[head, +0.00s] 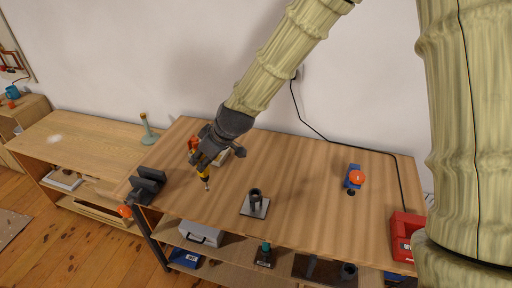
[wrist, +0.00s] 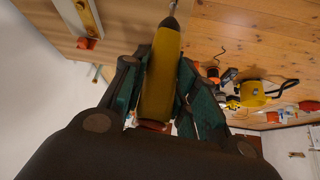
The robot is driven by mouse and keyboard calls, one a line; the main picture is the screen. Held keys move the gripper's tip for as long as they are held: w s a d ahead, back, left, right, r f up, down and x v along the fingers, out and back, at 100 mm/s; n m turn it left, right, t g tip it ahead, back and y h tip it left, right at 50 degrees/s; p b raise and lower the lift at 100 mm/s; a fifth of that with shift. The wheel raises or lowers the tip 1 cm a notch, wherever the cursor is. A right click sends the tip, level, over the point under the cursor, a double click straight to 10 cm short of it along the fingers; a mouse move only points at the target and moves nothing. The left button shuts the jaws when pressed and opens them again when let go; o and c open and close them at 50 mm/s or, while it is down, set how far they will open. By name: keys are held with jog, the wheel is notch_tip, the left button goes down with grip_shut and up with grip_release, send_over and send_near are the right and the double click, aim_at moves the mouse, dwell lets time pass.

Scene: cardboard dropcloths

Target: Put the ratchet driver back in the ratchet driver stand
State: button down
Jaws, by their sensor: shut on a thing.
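The ratchet driver (head: 204,174) is yellow and black with a thin metal tip, and it hangs point down above the left part of the wooden table. My gripper (head: 204,162) is shut on it. In the wrist view its yellow body (wrist: 161,75) lies between the two fingers of my gripper (wrist: 155,85), with a dark end beyond them. What looks like the ratchet driver stand (head: 255,193), a dark upright tube on a pale square plate, stands on the table to the right of the driver and nearer the front edge. The driver is apart from it.
A black holder (head: 148,183) stands at the table's left end. An orange and a pale object, partly hidden, lie behind my gripper. A blue and orange item (head: 354,178) and a red box (head: 405,232) are to the right. Table (head: 305,190) between stand and blue item is clear.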

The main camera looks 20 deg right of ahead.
jog(key=s+d+r+n+g+y+p, duration=0.1)
jog(key=d+n+g, duration=0.3)
jog(key=d+n, duration=0.4)
jog(key=shift+s+d+y+p, duration=0.6)
jog(key=shift+s+d+p, duration=0.1)
jog(key=shift+d, duration=3.3)
jog(key=shift+d+f+b, duration=0.1)
jog(key=shift+f+b, duration=0.5)
jog(key=shift+f, duration=0.6)
notch_tip(320, 180, down, 10)
jog(key=b, duration=0.5)
jog(key=shift+r, duration=0.25)
dwell(0.4)
jog(key=c, duration=1)
grip_release()
jog(key=shift+c, duration=0.2)
